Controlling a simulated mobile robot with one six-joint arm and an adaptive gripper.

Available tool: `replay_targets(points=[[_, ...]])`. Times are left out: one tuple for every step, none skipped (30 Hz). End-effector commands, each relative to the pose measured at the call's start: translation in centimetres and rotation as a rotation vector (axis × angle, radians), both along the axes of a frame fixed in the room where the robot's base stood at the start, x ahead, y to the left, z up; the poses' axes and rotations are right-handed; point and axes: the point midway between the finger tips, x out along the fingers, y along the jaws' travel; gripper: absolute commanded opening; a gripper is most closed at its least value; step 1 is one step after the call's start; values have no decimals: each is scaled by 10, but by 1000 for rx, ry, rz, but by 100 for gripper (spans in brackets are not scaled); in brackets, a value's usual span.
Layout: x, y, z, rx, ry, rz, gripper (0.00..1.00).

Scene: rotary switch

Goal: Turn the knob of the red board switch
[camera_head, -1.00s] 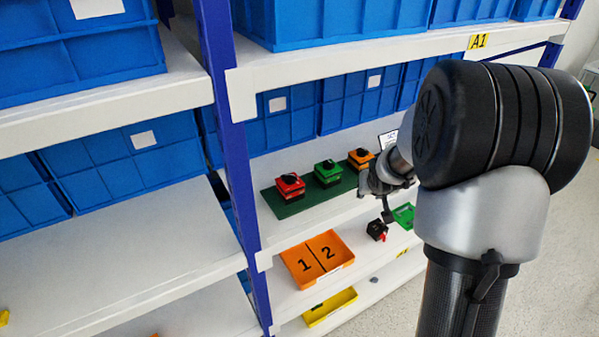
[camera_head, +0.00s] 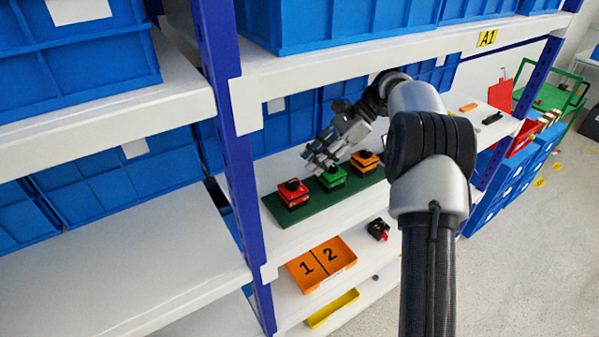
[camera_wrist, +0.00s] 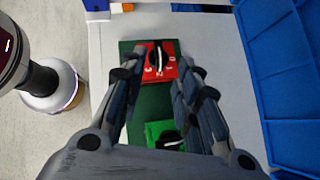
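The red board switch (camera_head: 292,191) sits at the left end of a green board (camera_head: 318,205) on the middle shelf. In the wrist view the red switch (camera_wrist: 160,68) lies ahead of my fingertips, with a black knob (camera_wrist: 158,58) carrying a white line and printed marks around it. My gripper (camera_head: 318,160) is above the board, over the green switch (camera_head: 331,177) and to the right of the red one. In the wrist view my gripper (camera_wrist: 158,82) has its fingers apart with nothing between them, and it does not touch the knob. The orange switch (camera_head: 364,160) stands at the right.
Blue bins (camera_head: 285,130) line the back of the shelf. A blue upright post (camera_head: 226,150) stands left of the board. The upper shelf edge (camera_head: 400,50) runs above my arm. An orange tray (camera_head: 320,264) marked 1 and 2 sits below.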

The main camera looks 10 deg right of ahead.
Motion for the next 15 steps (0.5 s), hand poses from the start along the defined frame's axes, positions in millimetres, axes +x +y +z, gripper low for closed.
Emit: replay_targets(points=[[-1, 6, -9, 1, 3, 3, 30], [-1, 10, -13, 0, 3, 3, 30], [-1, 14, -18, 0, 3, 3, 30], [-1, 18, -22, 0, 3, 4, 30], [-1, 22, -25, -1, 2, 4, 30], [-1, 26, -30, -1, 2, 4, 30], [-1, 29, -32, -2, 1, 3, 30], [-1, 32, -35, -2, 1, 3, 30], [-1, 35, -39, -2, 1, 2, 30], [-1, 37, -41, -2, 1, 2, 30], [-1, 40, -43, -2, 1, 2, 30], [-1, 42, -45, -2, 1, 2, 30], [-1, 43, -46, -2, 1, 2, 30], [-1, 44, -47, -2, 0, 1, 30], [-1, 45, -47, -3, -1, 1, 30]])
